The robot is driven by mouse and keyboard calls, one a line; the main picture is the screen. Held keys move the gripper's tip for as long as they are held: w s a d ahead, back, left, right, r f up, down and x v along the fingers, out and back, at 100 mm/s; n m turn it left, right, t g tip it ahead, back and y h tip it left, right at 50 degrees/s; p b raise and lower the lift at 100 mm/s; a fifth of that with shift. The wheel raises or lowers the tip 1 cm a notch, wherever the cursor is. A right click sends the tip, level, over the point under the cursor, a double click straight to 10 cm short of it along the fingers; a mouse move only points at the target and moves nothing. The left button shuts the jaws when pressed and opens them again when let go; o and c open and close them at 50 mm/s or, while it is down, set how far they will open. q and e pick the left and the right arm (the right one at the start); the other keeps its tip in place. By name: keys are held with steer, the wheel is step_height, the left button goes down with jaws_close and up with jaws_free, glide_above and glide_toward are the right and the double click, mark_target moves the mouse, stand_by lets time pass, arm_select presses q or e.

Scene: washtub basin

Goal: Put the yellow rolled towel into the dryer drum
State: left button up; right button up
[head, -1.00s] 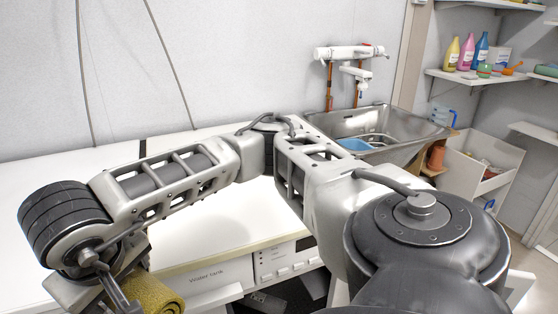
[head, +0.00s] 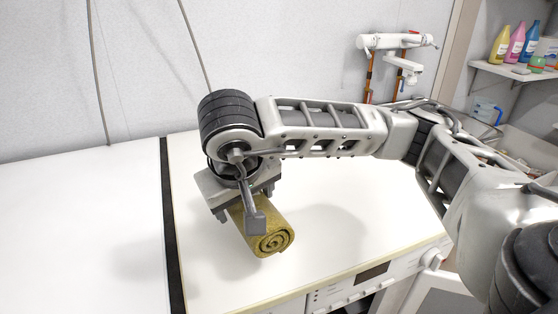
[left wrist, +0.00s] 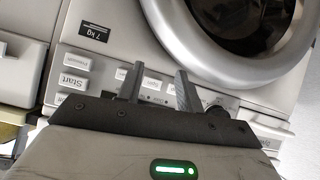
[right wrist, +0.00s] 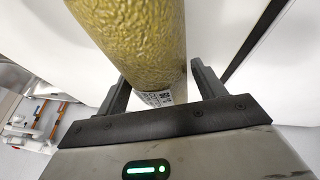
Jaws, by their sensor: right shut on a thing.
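The yellow rolled towel (head: 273,241) is held by my right gripper (head: 240,213) above the white machine top, its spiral end facing the front. In the right wrist view, the towel (right wrist: 135,40) lies between the fingers of the right gripper (right wrist: 160,88), a small printed label near its lower end. My left gripper (left wrist: 158,86) is open and empty in the left wrist view, out of the head view. It is in front of a grey machine with a round door ring (left wrist: 165,35) and dark glass (left wrist: 235,20). The drum's inside cannot be made out.
The white machine top (head: 350,220) is clear around the towel. A control panel (head: 375,275) runs along its front edge. A dark gap (head: 172,240) separates it from the white surface at left. Bottles (head: 515,45) stand on a shelf at right.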

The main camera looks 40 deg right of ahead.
steer(key=shift+m, duration=0.4)
steer(key=d+r, duration=0.1)
steer(key=d, duration=0.1)
steer(key=w+d+r, duration=0.1)
steer(key=r, duration=0.1)
steer(key=shift+w+d, duration=0.15)
steer(key=shift+d, duration=0.25)
steer(key=d+r, duration=0.4)
steer(key=d, duration=0.2)
steer(key=shift+m+g, duration=0.3)
steer(key=shift+m, duration=0.2)
steer(key=w+d+f, duration=0.2)
steer(key=w, duration=0.1)
steer(key=w+d+f, duration=0.5)
steer(key=f, duration=0.1)
steer(key=shift+w+d, duration=0.25)
steer(key=shift+w, duration=0.15)
steer(key=shift+w+d+f, duration=0.2)
steer(key=shift+w+f, duration=0.15)
steer(key=shift+f, duration=0.05)
steer(key=x, duration=0.3)
steer(key=shift+s+a+f+p, duration=0.15)
steer(key=shift+s+f+p, duration=0.1)
steer(key=shift+p, duration=0.1)
arm_select(q)
steer(key=shift+s, duration=0.5)
arm_select(e)
steer(key=shift+f, duration=0.3)
